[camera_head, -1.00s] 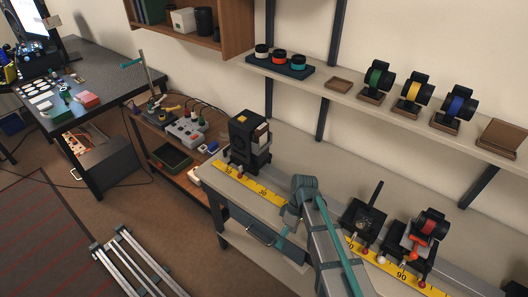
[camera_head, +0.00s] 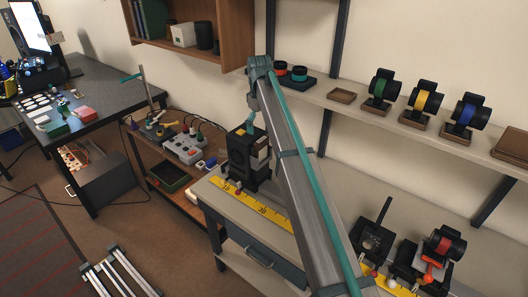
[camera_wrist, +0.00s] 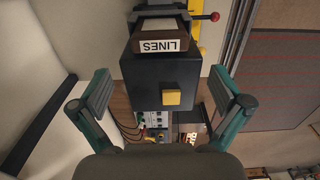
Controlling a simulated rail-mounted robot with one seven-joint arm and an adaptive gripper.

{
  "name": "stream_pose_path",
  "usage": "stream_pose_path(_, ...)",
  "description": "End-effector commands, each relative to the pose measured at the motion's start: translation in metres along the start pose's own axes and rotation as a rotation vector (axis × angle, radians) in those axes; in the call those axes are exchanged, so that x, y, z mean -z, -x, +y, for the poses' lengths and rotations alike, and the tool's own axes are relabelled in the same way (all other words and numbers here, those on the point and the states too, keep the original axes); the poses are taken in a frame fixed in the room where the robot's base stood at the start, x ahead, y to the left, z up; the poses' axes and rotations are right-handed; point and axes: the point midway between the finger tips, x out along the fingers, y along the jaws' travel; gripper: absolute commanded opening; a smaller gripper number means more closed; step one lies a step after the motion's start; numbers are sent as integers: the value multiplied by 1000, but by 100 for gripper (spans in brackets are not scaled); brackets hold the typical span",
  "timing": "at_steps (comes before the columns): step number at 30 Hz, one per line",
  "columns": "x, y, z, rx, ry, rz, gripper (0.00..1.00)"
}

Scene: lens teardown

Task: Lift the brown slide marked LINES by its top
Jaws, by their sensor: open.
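The brown slide (camera_wrist: 160,38) shows at the top middle of the wrist view, its white LINES label upside down. It stands at one side of a black housing (camera_wrist: 150,72) with a yellow square on it. In the head view the black housing (camera_head: 238,160) stands at the left end of the bench. My gripper (camera_wrist: 162,93) is open and empty. Its two teal-and-grey fingers are wide apart, left and right of the housing in the wrist view, with the slide farther up the picture. In the head view my arm hides part of the gripper.
A yellow scale (camera_head: 272,218) runs along the bench. A slide-like holder (camera_head: 372,240) and a red-ringed unit (camera_head: 440,245) stand on the right. A shelf (camera_head: 375,108) with colored units is above. A side table holds a power box (camera_head: 184,148).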

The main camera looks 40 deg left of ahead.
Motion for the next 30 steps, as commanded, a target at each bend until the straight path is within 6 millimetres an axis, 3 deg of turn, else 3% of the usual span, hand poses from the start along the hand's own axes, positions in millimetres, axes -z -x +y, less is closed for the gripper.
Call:
stream_pose_path(6,-2,-30,-1,2,0,-1,100)
stream_pose_path(16,-2,-54,0,2,0,0,100)
stream_pose_path(24,-2,-90,-1,2,0,0,100)
stream_pose_path(30,-1,-96,0,1,0,1,100)
